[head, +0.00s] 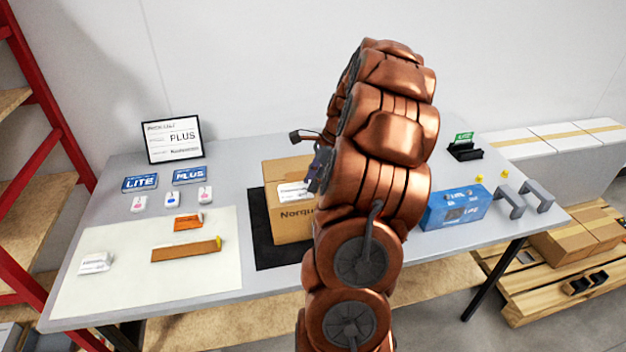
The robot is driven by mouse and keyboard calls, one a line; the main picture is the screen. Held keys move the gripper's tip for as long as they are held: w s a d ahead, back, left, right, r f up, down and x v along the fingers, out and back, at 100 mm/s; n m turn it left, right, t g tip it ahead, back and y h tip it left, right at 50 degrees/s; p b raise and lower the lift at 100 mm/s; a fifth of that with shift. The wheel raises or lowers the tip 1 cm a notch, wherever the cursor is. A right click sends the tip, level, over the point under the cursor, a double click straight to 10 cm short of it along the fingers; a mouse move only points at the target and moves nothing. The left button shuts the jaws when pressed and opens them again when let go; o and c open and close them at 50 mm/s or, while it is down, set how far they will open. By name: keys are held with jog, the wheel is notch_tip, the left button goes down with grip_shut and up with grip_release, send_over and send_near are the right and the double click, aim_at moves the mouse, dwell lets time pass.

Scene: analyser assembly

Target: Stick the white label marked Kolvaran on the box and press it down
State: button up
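The cardboard box (290,222) stands on a black mat in the middle of the table, with "Norqu" readable on its front and its right side hidden behind my arm. A white label (293,191) with small print is against the upper front of the box; its text is too small to read. My gripper (318,172) is a dark shape at the label's right edge, mostly hidden by my copper arm. I cannot tell whether its fingers are open, or whether it touches the label. Another white label piece or stack (95,263) lies on the pale mat at left.
The pale mat (130,285) also holds an orange packet (188,222) and a brown strip (186,250). LITE (140,183) and PLUS cards, small tags and a framed sign (172,139) are behind. A blue box (455,207) and grey handles (510,201) stand right of my arm.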

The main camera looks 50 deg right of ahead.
jog(key=o, duration=0.5)
jog(key=shift+r, duration=0.15)
notch_tip(320, 180, up, 7)
jog(key=p, duration=0.2)
jog(key=shift+p, duration=0.3)
dwell(0.6)
jog(key=shift+c, duration=0.2)
